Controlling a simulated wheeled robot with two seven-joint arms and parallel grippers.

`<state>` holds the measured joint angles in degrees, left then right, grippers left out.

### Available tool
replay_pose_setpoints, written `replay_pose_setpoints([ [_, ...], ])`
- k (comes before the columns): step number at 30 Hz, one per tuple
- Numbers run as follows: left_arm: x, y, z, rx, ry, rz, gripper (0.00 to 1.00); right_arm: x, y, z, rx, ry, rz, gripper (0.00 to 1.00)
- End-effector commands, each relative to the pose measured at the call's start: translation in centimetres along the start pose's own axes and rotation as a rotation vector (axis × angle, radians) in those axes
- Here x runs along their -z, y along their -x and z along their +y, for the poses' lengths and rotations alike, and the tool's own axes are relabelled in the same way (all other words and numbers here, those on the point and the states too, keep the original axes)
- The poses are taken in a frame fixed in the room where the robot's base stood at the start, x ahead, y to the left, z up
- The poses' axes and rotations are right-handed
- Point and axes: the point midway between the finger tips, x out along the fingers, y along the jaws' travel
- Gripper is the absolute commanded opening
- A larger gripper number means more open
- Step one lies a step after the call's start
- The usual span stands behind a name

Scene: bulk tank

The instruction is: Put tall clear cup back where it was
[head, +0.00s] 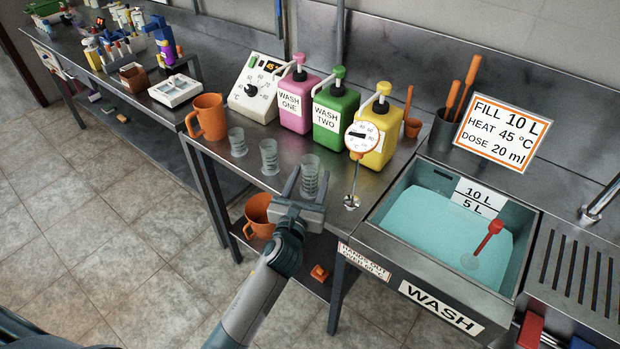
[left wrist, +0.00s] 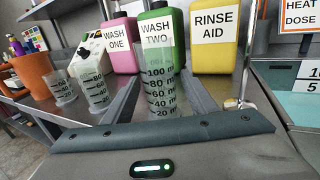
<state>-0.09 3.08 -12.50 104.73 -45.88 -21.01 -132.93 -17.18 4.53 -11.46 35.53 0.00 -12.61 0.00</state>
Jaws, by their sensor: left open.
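The tall clear cup (head: 310,169) stands upright at the front of the steel bench, in front of the green bottle. In the left wrist view the cup (left wrist: 160,75) is straight ahead, with dark graduation marks. My left gripper (head: 307,186) is open, with one finger on each side of the cup. I cannot tell whether either finger touches it. Two shorter clear cups, a middle one (head: 269,157) and a left one (head: 237,142), stand in a row to its left. My right gripper is not in view.
Pink (head: 297,103), green (head: 334,118) and yellow (head: 377,132) pump bottles stand behind the cups. An orange jug (head: 208,117) is at the left. A dial thermometer (head: 361,138) stands close right of the cup, beside the water-filled sink (head: 388,215).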

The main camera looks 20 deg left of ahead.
Motion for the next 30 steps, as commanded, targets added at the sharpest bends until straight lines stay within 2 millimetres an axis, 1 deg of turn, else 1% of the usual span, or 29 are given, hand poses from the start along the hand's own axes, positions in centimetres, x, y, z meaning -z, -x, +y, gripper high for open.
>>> replay_pose_setpoints([
  [5,0.0,1.2,0.0,0.0,-0.001,0.0,0.53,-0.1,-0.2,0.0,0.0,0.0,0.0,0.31],
  [8,0.1,2.5,0.0,0.001,-0.002,0.0,0.53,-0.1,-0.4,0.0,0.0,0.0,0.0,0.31],
  [15,0.1,6.8,0.0,0.001,-0.001,0.0,0.53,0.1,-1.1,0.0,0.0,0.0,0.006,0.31],
  [18,0.1,8.5,0.0,0.0,0.0,0.001,0.53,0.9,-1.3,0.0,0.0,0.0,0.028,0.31],
  [24,0.0,11.1,0.0,0.0,0.001,0.0,0.53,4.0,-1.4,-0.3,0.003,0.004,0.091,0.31],
  [27,-0.1,11.7,0.0,-0.001,0.0,-0.001,0.53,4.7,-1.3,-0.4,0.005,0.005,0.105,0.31],
  [30,-0.1,12.0,0.0,-0.001,0.0,-0.001,0.53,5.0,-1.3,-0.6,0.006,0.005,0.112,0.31],
])
